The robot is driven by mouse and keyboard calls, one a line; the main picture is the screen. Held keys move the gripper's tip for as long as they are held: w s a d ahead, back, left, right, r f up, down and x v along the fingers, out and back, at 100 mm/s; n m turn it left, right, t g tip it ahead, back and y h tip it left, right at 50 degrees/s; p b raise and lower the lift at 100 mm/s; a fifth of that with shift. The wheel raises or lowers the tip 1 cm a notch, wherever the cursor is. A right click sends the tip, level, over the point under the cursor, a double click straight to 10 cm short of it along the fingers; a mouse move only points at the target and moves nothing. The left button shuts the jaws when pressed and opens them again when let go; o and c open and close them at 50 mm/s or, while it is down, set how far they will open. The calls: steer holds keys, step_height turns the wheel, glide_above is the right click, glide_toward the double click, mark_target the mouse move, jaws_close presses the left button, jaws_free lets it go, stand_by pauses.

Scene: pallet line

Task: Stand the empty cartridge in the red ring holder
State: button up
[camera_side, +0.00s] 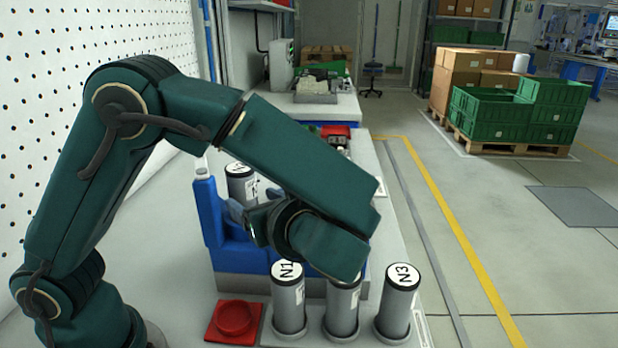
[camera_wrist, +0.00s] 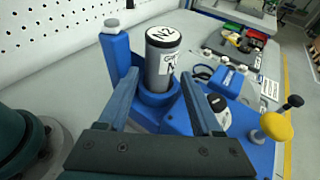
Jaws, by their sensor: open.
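A grey cartridge marked N2 (camera_wrist: 161,62) stands upright in a blue ring of the blue station (camera_side: 213,220); it also shows behind my arm in the side view (camera_side: 240,183). My gripper (camera_wrist: 157,77) is open, its two fingers pointing toward this cartridge, one to each side in the wrist view. I cannot tell whether they reach around it. The red ring holder (camera_side: 234,318) is on the bench at front left of the station and holds nothing. Cartridges N1 (camera_side: 288,302) and N3 (camera_side: 398,305) stand in grey rings with another (camera_side: 342,312) between them, its top partly hidden by my arm.
On the station, a yellow knob (camera_wrist: 277,126) and a blue post with a white cap (camera_wrist: 116,58) rise near the cartridge. A perforated wall (camera_side: 95,45) bounds the left. The bench is clear left of the red holder.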

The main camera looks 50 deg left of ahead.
mark_target(243, 199)
stand_by(0.3)
step_height(243, 199, down, 2)
steer(key=shift+a+f+h, duration=0.1)
steer(key=shift+a+h, duration=0.05)
steer(key=shift+h, duration=0.45)
steer(key=shift+x, duration=2.45)
jaws_close()
